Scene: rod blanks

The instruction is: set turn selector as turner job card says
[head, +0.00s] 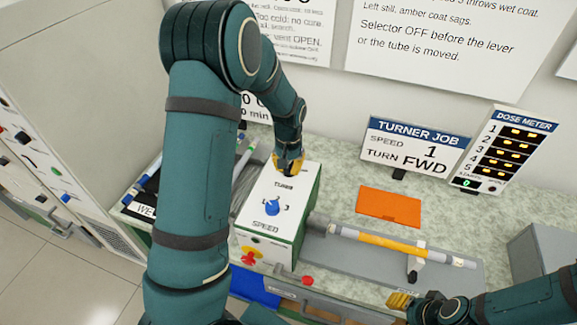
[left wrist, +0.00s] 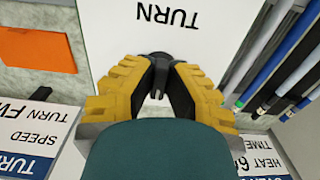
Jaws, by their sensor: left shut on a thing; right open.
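The turner box (head: 300,215) has a white top with a TURN label and, in front of it, a blue SPEED knob (head: 272,206). My left gripper (head: 288,161) is at the far end of that top. In the left wrist view its yellow fingers close on the small dark turn selector (left wrist: 157,89), just beyond the word TURN. The fingers hide much of the selector, so I cannot tell its position. The turner job card (head: 415,147) reads SPEED 1, TURN FWD. My right gripper (head: 402,302) is open and empty at the bottom right, near the bench's front edge.
A glass tube with an amber band (head: 385,243) lies along a grey tray right of the box. An orange mat (head: 389,206) lies behind it. The dose meter (head: 504,148) stands at the right. Several blue-marked rods (left wrist: 286,72) lie beside the box.

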